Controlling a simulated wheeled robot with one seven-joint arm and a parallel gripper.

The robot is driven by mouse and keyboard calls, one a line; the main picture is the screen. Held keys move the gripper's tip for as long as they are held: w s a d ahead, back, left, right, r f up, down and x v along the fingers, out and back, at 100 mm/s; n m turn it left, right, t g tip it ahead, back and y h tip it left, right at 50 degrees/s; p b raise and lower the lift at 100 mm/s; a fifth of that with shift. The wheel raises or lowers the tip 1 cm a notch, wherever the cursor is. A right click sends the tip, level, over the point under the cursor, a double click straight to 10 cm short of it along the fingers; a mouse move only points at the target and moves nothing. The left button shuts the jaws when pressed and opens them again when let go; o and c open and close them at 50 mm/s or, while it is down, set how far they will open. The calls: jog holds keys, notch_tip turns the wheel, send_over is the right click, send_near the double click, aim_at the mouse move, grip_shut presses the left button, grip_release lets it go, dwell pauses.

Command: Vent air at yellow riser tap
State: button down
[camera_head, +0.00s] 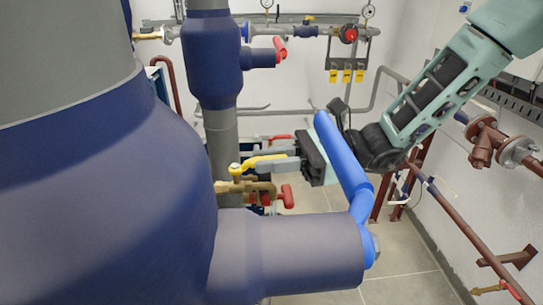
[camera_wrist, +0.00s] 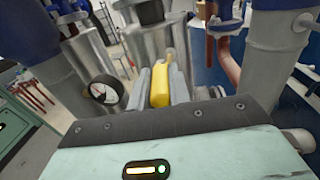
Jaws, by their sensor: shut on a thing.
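The yellow tap lever (camera_head: 250,162) sits on a brass valve (camera_head: 243,187) on a pipe beside the vertical riser, near the middle of the head view. My gripper (camera_head: 268,158) reaches in from the right, and its grey fingers are closed around the free end of the lever. In the wrist view the yellow lever (camera_wrist: 160,88) lies between the two fingers. The tap's outlet cannot be made out.
A large blue lever (camera_head: 343,165) on a wide pipe stub (camera_head: 290,250) stands close in front of my gripper. A red handle (camera_head: 287,196) sits just below the yellow tap. A pressure gauge (camera_wrist: 105,92) is left of the fingers. Brown pipes (camera_head: 470,235) run along the right wall.

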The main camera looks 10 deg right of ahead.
jog(key=shift+w+a+n+g+h+p, duration=0.35)
jog(key=shift+w+n+g+h+p, duration=0.5)
jog(key=shift+n+g, duration=1)
jog(key=shift+w+a+n+g+h+p, duration=0.25)
jog(key=shift+w+a+n+g+h, duration=0.25)
jog(key=shift+n+g+h, duration=1.3)
jog(key=shift+w+a+n+g+h+p, duration=0.25)
jog(key=shift+w+n+g+h+p, duration=0.5)
jog(key=shift+g, duration=1.9)
jog(key=shift+w+n, duration=0.1)
jog(key=shift+n, duration=0.2)
jog(key=shift+r, duration=0.1)
jog(key=c, duration=1.3)
grip_release()
